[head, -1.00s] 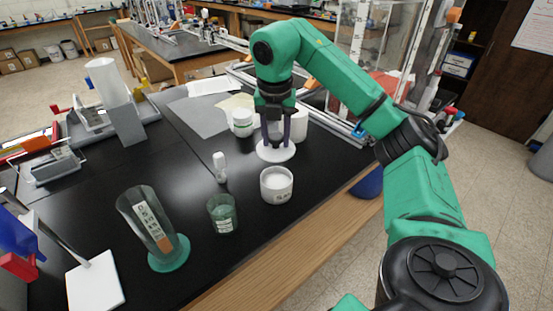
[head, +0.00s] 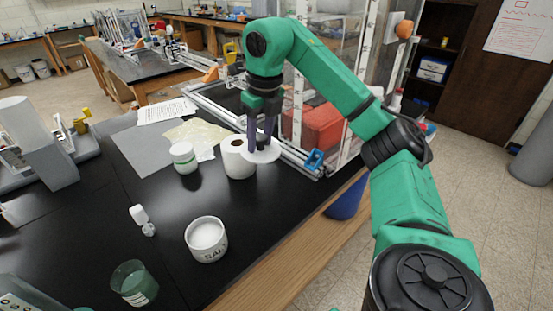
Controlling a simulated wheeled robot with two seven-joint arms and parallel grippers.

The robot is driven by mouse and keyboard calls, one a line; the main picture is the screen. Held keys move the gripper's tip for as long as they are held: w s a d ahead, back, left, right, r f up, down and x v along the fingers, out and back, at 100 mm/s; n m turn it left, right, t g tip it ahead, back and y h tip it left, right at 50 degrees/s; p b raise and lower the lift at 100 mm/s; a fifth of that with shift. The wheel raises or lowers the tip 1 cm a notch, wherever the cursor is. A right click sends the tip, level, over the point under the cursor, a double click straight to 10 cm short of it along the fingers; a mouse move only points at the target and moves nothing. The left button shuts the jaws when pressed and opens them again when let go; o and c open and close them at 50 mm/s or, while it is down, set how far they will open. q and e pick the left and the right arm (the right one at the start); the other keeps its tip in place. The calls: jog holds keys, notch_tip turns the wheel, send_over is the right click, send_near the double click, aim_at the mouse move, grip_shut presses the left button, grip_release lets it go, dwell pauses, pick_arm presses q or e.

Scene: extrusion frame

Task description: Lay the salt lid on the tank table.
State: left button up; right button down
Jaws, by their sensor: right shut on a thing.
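The salt lid, a flat white disc (head: 264,156), is held roughly level in my right gripper (head: 259,146), whose purple fingers are shut on its top. It is at the right side of a white paper roll, near the far right part of the black-topped table (head: 165,215). I cannot tell whether it touches the table. The salt jar (head: 208,241), white with a label, stands open at the front, with white contents showing. My left gripper is not in view.
Beside the lid are the white roll (head: 236,163) and a metal extrusion frame (head: 293,158) with a blue bracket (head: 314,158).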

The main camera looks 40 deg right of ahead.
jog(key=f+b, duration=0.2)
jog(key=f, duration=0.3)
jog(key=a+f+b, duration=0.1)
jog(key=f+b, duration=0.1)
jog(key=f, duration=0.3)
jog(key=a+f+b, duration=0.1)
jog(key=f+b, duration=0.1)
jog(key=f, duration=0.3)
jog(key=shift+f, duration=0.35)
jog(key=f, duration=0.2)
jog(key=shift+s+a+f, duration=0.15)
jog(key=shift+a+f, duration=0.15)
jog(key=shift+f, duration=0.15)
jog(key=shift+d+f, duration=0.1)
jog(key=shift+f, duration=0.1)
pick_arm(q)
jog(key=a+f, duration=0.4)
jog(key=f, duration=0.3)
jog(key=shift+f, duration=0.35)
pick_arm(e)
jog(key=shift+c, duration=2)
grip_release()
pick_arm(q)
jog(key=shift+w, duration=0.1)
pick_arm(e)
jog(key=shift+r, duration=0.1)
